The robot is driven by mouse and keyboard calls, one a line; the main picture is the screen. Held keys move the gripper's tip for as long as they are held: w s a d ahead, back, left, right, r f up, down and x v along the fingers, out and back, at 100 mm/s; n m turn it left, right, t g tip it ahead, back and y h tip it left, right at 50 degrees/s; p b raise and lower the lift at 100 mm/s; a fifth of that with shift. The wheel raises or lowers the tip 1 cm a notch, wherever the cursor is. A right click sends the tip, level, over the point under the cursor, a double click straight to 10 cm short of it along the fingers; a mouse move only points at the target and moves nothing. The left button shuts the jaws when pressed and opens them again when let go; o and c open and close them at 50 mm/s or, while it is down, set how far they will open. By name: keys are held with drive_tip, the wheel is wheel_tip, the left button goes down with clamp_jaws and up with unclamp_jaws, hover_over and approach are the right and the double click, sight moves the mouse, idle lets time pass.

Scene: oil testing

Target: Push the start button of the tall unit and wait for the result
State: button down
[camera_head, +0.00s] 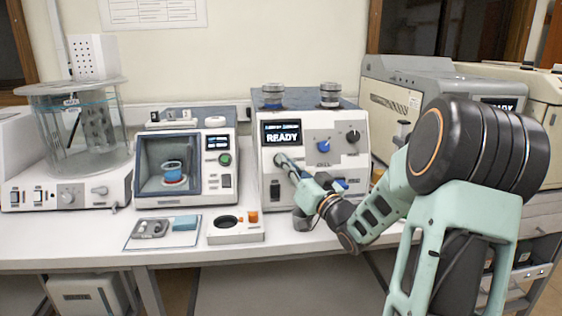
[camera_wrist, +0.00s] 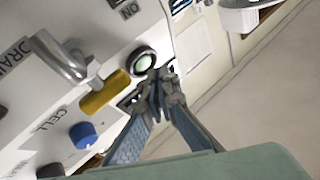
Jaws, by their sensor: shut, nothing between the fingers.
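In the wrist view, my gripper (camera_wrist: 161,76) is shut and empty. Its tips are close beside a round pale green button (camera_wrist: 144,63) in a dark ring. I cannot tell whether they touch it.
A yellow lever (camera_wrist: 105,93), a metal spout (camera_wrist: 62,57) and a blue knob (camera_wrist: 86,134) are near my gripper. A smaller unit (camera_head: 222,175) with a lit chamber stands to the left. Two metal-topped cups (camera_head: 272,95) (camera_head: 330,94) stand on the tall unit.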

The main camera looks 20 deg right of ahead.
drive_tip(key=shift+w, duration=0.1)
idle(0.7)
drive_tip(key=shift+w+d+f, duration=0.1)
drive_tip(key=shift+w+f, duration=0.05)
drive_tip(key=shift+w, duration=0.15)
drive_tip(key=shift+w+d+f+b, duration=0.1)
drive_tip(key=shift+w+f+b, duration=0.2)
drive_tip(key=shift+b, duration=0.2)
idle(0.6)
drive_tip(key=shift+r, duration=0.15)
drive_tip(key=shift+s+a+r, duration=0.2)
drive_tip(key=shift+s+r, duration=0.1)
drive_tip(key=shift+s, duration=0.35)
drive_tip(key=s, duration=0.1)
drive_tip(key=s+a+r+p, duration=0.1)
drive_tip(key=s, duration=0.1)
drive_tip(key=s+r+p, duration=0.1)
drive_tip(key=shift+s+a, duration=0.15)
drive_tip(key=shift+s, duration=0.05)
idle(0.3)
